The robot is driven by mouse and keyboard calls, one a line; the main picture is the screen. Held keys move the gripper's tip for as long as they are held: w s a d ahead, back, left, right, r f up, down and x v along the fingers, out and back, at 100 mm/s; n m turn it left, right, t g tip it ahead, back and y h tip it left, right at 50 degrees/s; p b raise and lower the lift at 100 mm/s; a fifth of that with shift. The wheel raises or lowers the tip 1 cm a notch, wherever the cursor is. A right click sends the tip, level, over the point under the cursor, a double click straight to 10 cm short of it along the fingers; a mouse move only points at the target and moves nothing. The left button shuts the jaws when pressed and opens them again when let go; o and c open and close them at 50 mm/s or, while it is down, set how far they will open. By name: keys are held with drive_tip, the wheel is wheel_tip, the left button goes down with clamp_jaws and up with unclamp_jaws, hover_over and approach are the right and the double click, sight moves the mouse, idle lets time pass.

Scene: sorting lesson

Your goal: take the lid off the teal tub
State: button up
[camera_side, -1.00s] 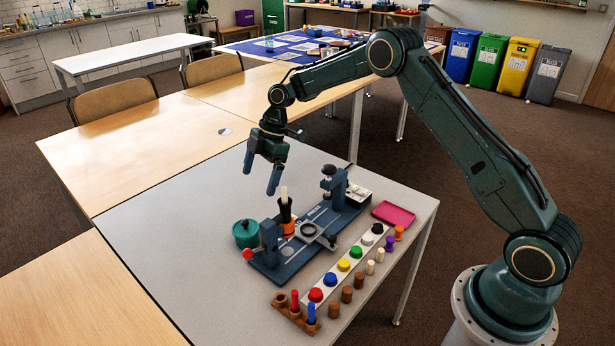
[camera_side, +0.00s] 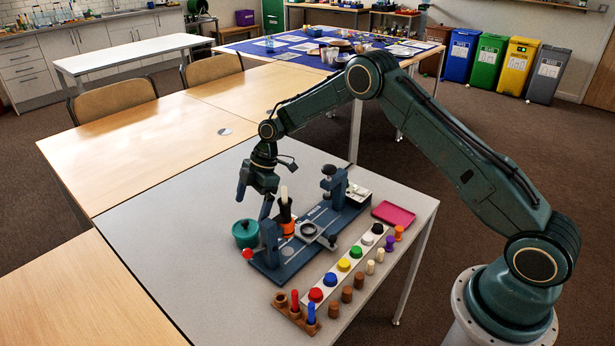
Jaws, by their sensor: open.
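The teal tub (camera_side: 247,241) stands on the grey table at the left end of the blue-grey fixture. Its lid (camera_side: 245,228) is on top, with a small dark knob. My gripper (camera_side: 253,200) is open and empty, its two blue fingers pointing down. In the picture it is just above the tub and slightly right of it, apart from the lid. The right finger's tip comes close to the fixture's left post, and I cannot tell their distance in depth.
The fixture (camera_side: 287,262) with its posts stands right of the tub. A dark and orange piece with a pale rod (camera_side: 284,193) rises near my gripper. Coloured knobs on a white strip, wooden pegs and a pink tray (camera_side: 393,214) lie to the right. The table left of the tub is clear.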

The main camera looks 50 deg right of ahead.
sight(247, 221)
drive_tip(key=shift+x, duration=2.55)
drive_tip(key=shift+c, duration=0.4)
drive_tip(key=c, duration=0.9)
